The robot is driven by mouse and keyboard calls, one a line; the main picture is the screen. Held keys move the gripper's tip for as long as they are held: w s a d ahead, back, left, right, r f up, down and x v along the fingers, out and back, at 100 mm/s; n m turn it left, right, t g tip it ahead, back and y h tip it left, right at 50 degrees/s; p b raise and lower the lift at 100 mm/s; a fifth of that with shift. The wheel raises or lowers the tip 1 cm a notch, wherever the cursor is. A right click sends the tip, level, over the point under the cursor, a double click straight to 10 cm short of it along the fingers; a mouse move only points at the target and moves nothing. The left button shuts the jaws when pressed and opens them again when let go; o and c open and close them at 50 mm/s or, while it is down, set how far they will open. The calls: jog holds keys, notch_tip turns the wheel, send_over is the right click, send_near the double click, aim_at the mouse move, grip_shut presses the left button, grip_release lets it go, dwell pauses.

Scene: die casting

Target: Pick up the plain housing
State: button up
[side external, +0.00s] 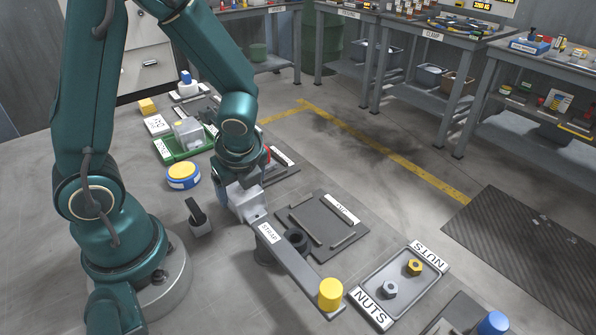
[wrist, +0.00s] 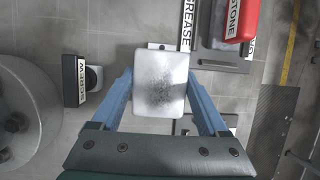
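A pale grey, block-shaped housing (side external: 246,204) is under my gripper (side external: 238,188) in the side external view. In the wrist view the housing (wrist: 160,84) shows a plain rounded-corner face with dark speckling. My gripper's two blue fingers (wrist: 160,75) lie along its left and right sides, with no clear gap at the tips, so it looks shut on the housing. The housing's underside is hidden, and I cannot tell whether it is clear of the table. A second grey block (side external: 188,132) sits on a green tray (side external: 168,157) farther back.
The strap bar (side external: 300,270) and a dark plate (side external: 322,232) are close on the right. A small black-handled block (side external: 199,217) and a blue-yellow round tin (side external: 183,176) stand to the left. A nuts tray (side external: 378,306) and a yellow cylinder (side external: 331,294) are at the front.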

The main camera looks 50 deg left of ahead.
grip_shut()
jog(key=shift+r, duration=0.15)
